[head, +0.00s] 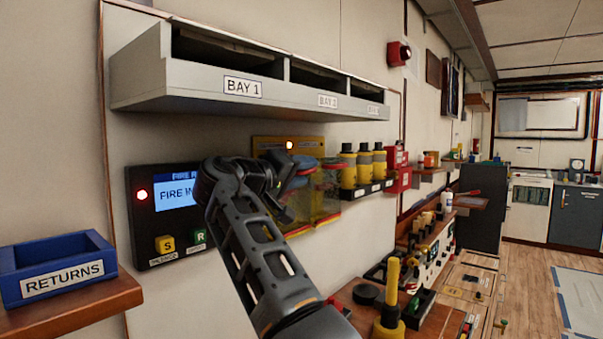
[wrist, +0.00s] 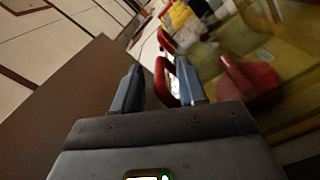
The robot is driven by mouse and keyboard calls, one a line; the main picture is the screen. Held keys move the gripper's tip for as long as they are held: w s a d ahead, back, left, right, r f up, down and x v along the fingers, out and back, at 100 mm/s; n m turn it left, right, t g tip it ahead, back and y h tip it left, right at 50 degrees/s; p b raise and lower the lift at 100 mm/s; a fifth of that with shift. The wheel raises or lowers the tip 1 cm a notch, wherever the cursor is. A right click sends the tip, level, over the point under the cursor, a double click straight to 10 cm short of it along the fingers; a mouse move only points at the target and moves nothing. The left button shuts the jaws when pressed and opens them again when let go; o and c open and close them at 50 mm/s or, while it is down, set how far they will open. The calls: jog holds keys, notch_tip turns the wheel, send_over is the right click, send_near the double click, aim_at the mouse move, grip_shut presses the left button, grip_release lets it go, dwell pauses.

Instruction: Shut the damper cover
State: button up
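My gripper (head: 296,176) is in front of the box at the cover's left side. In the wrist view, my gripper's blue fingers (wrist: 158,88) are apart. A red loop handle (wrist: 161,78) shows just beyond and between them, close to the right finger. I cannot tell whether they touch. A red knob-like part (wrist: 249,80) lies right of the fingers behind clear, yellowish material.
A grey shelf marked BAY 1 (head: 243,87) overhangs above. A fire panel (head: 150,222) is on the wall to the left, beside a blue RETURNS bin (head: 60,268). Yellow canisters (head: 348,168) stand on a ledge right of the cover. A cluttered bench is below right.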

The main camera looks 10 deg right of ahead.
jog(key=shift+a+r, duration=0.2)
jog(key=shift+s+a+f, duration=0.1)
jog(key=shift+s+a, duration=0.1)
jog(key=shift+a, duration=0.05)
jog(key=b+v, duration=0.2)
jog(key=v, duration=0.5)
jog(key=shift+d+f, duration=0.1)
jog(key=shift+f, duration=0.05)
